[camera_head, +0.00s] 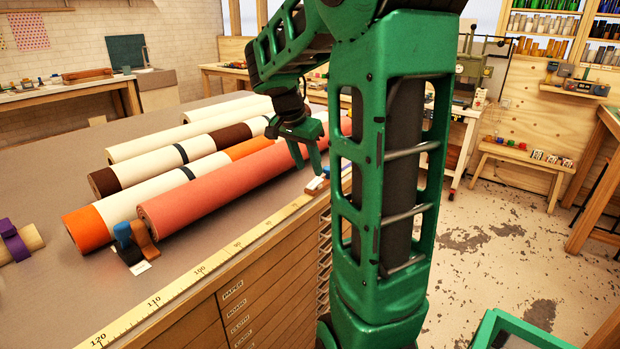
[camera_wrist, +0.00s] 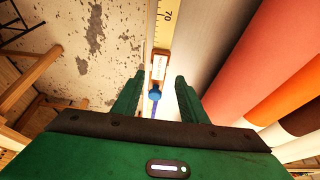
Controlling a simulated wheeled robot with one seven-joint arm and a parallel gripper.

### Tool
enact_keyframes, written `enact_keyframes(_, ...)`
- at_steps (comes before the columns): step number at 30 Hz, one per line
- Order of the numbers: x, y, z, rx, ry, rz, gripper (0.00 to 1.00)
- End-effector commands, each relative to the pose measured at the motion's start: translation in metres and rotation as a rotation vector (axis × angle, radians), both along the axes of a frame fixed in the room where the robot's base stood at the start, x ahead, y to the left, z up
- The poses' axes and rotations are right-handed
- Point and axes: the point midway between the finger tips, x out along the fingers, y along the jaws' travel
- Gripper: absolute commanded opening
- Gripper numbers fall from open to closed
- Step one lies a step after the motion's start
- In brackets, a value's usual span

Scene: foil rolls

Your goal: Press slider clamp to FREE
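My gripper (camera_head: 309,168) is open above the front edge of the table, beside the far end of the salmon roll. In the wrist view my gripper (camera_wrist: 157,90) has its two green fingers apart, with nothing held. A small slider clamp (camera_head: 316,184) with a white label sits just below the fingers at the table edge. The wrist view shows its blue knob (camera_wrist: 155,95) in the gap between the fingers, and its label plate (camera_wrist: 160,67) beyond. The label is too small to read. I cannot tell whether the fingers touch the knob.
A similar blue and brown clamp (camera_head: 127,243) stands at the near end of the salmon roll (camera_head: 215,188). Several cream, brown and orange rolls (camera_head: 150,182) lie behind. A yellow measuring strip (camera_head: 205,268) runs along the table edge, above drawers. Open floor lies right.

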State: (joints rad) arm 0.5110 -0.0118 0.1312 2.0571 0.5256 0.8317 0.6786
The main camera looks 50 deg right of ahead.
Motion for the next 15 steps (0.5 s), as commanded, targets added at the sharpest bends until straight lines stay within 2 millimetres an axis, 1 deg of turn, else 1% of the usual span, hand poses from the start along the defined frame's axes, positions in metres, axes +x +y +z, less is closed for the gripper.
enact_keyframes(1, -0.001, -0.004, -0.01, 0.002, 0.005, -0.002, 0.39)
enact_keyframes(6, 0.0, -0.013, -0.034, 0.002, 0.004, -0.001, 0.39)
enact_keyframes(9, 0.001, -0.017, -0.043, 0.002, 0.003, 0.001, 0.39)
enact_keyframes(15, 0.001, -0.02, -0.052, 0.001, 0.001, 0.001, 0.39)
